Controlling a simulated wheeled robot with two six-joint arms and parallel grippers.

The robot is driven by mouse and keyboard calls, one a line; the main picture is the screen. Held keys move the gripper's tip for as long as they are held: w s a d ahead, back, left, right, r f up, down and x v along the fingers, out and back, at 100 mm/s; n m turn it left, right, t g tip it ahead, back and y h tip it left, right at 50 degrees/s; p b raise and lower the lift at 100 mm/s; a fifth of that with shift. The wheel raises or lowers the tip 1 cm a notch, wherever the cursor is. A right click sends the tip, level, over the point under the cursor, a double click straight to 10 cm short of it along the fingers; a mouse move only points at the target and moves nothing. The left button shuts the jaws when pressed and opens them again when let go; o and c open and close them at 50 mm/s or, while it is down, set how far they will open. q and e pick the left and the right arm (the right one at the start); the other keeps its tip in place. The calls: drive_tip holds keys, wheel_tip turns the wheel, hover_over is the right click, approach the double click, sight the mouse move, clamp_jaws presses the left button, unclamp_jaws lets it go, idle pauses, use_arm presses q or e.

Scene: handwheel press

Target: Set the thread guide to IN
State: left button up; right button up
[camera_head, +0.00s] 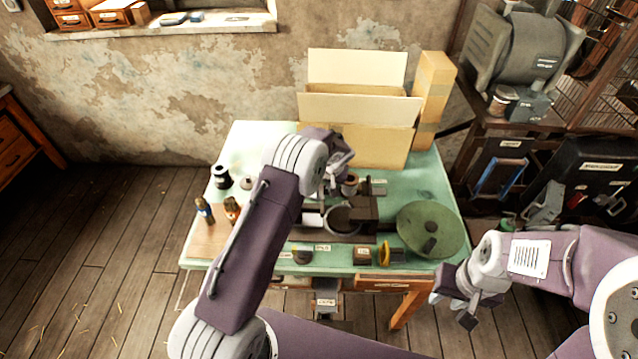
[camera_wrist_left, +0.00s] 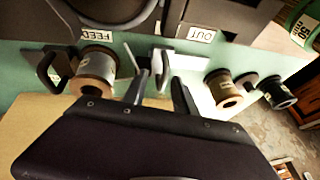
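The thread guide looks to be a thin pale metal lever (camera_wrist_left: 158,66) in the left wrist view, between a FEED label (camera_wrist_left: 98,35) and an OUT label (camera_wrist_left: 201,34), both upside down. No IN label is readable. My left gripper (camera_wrist_left: 158,86) is open, its two dark fingers pointing at the lever, one on either side; I cannot tell whether they touch it. In the head view my left gripper (camera_head: 340,163) is behind the dark press (camera_head: 366,214), and my forearm hides part of the table. My right gripper (camera_head: 455,309) is open and empty, in front of the table's right corner.
A green handwheel (camera_head: 420,216) is at the press's right. Spools stand close to my left gripper, one copper-ended (camera_wrist_left: 94,76), another brown (camera_wrist_left: 224,91). An open cardboard box (camera_head: 350,108) stands at the table's back. Small bottles (camera_head: 204,210) stand at the left.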

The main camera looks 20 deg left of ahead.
use_arm(q)
drive_tip(key=shift+s+r, duration=0.1)
drive_tip(key=shift+r, duration=0.25)
drive_tip(key=b+v, duration=0.2)
drive_tip(key=v, duration=0.6)
drive_tip(key=shift+s+d+r, duration=0.1)
